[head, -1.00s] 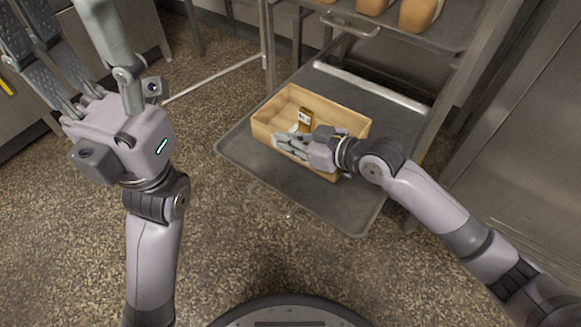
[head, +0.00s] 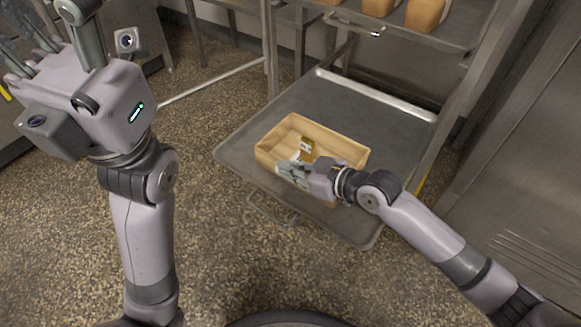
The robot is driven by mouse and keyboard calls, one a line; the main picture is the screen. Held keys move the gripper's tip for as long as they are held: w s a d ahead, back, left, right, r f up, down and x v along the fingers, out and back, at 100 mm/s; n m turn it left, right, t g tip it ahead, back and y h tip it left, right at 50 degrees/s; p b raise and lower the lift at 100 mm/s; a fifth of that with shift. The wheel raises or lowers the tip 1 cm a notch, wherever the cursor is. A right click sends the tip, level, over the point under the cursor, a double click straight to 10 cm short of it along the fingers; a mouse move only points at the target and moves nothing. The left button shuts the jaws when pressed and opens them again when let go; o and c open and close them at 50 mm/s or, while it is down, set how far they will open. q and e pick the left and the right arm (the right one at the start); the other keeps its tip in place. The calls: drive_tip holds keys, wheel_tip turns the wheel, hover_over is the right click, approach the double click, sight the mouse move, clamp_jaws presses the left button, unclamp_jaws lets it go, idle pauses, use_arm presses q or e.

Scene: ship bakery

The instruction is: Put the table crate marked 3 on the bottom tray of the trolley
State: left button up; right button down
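The crate (head: 338,139) is a shallow, open, light-wood box over the middle of the trolley's bottom tray (head: 385,115), a dark metal sheet. It looks level and appears to rest on the tray, though its underside is hidden.
A metal cabinet (head: 520,150) stands at right. The speckled floor left of the tray is clear.

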drive_tip(key=c, duration=1.8)
unclamp_jaws()
drive_tip(key=shift+r, duration=0.1)
